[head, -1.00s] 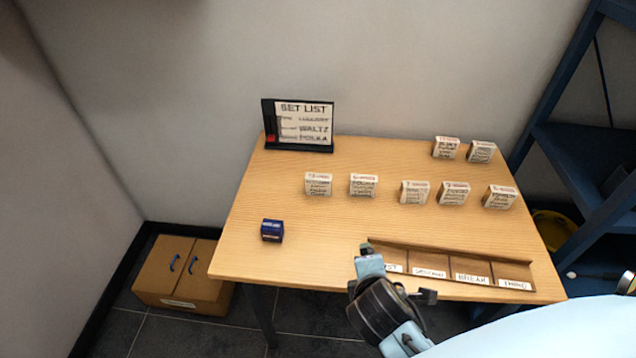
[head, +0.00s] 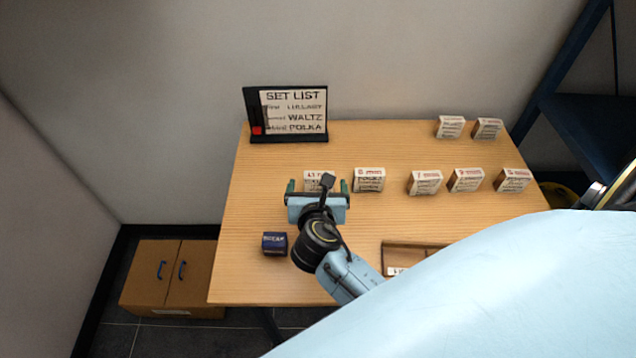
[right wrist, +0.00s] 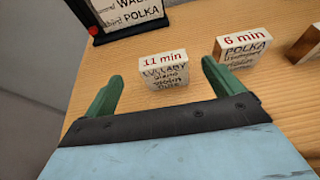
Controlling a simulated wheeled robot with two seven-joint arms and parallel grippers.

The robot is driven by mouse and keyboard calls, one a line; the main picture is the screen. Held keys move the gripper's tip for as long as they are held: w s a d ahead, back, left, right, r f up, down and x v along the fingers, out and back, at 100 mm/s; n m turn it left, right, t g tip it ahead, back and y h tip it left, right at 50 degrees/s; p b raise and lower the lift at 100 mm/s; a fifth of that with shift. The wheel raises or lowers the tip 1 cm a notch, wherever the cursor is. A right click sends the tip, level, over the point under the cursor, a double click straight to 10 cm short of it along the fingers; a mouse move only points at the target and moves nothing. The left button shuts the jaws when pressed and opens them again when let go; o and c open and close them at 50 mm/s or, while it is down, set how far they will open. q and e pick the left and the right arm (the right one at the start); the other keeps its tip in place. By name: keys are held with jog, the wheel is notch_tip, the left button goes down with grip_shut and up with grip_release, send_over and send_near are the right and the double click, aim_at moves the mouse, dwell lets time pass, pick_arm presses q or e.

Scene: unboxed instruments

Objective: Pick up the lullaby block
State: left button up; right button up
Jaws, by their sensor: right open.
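The lullaby block (right wrist: 166,72) is a small white block with "11 min" in red and "LULLABY" below it. It stands upright on the table in the right wrist view. In the head view the lullaby block (head: 312,177) is partly hidden behind my right gripper. My right gripper (head: 317,185) is open, with its two green fingers spread. In the right wrist view the block shows between and just beyond the fingertips, with nothing gripped. My left gripper is not in view.
A polka block (right wrist: 243,47) marked "6 min" stands close to the right of the lullaby block. Several similar blocks stand farther right. The set list board (head: 290,113) stands behind. A dark blue block (head: 274,243) is at front left, and a wooden rack (head: 400,245) is partly hidden by my arm.

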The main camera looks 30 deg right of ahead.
aim_at(319, 177)
jog(key=shift+w+d+f, duration=0.15)
jog(key=shift+w+d, duration=0.05)
jog(key=shift+w, duration=0.15)
jog(key=b+x, duration=0.1)
jog(key=x, duration=0.1)
jog(key=shift+w+d+f, duration=0.1)
jog(key=shift+d+f, duration=0.15)
jog(key=shift+f, duration=0.05)
jog(key=shift+b+x, duration=0.3)
jog(key=shift+x, duration=0.85)
jog(key=shift+w+d+f, duration=0.15)
jog(key=shift+w, duration=0.1)
jog(key=shift+c, duration=0.2)
jog(key=c, duration=0.9)
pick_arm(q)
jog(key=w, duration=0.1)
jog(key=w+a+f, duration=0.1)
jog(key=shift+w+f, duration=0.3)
pick_arm(e)
jog(key=shift+c, duration=0.7)
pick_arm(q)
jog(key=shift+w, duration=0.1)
